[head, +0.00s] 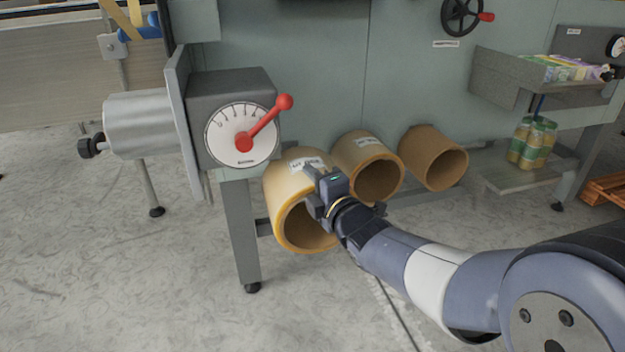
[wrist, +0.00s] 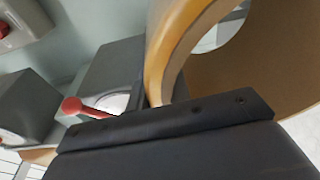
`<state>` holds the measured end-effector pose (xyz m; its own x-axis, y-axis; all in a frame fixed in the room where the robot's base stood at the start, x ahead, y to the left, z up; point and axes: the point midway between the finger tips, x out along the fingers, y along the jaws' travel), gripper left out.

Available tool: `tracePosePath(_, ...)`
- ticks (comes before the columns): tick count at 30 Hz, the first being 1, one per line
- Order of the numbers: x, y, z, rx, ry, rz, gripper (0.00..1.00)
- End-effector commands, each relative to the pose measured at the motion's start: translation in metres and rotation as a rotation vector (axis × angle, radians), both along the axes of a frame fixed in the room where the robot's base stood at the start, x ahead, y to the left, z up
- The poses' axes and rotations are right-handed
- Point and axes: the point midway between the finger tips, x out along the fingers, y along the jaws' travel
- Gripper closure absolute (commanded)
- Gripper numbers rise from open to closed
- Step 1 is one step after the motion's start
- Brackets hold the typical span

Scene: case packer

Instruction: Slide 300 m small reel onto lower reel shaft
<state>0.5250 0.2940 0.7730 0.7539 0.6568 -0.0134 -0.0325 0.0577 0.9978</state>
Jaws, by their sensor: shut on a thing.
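Three tan hollow reels sit in a row low on the machine. The nearest reel (head: 277,210) has a label too small to read, and my gripper (head: 318,190) is shut on its near right rim. In the wrist view the curved wall of this reel (wrist: 170,45) rises just beyond a dark finger of my gripper (wrist: 165,122). The middle reel (head: 350,152) and the right reel (head: 420,150) are apart from my gripper. A silver cylinder (head: 150,122) with a black knob sticks out at the left; I cannot tell whether it is the lower reel shaft.
A grey box with a dial (head: 222,153) and red lever stands just above and left of the held reel. A machine leg (head: 243,235) is beside the reel. A shelf with bottles (head: 515,175) is at the right. The floor in front is clear.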

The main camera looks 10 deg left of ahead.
Motion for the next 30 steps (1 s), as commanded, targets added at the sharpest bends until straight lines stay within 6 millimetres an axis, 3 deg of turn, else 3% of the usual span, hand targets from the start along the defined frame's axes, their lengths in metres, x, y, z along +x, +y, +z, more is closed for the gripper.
tracePosePath(30, 0.002, 0.004, -0.05, 0.006, -0.009, 0.001, 1.0)
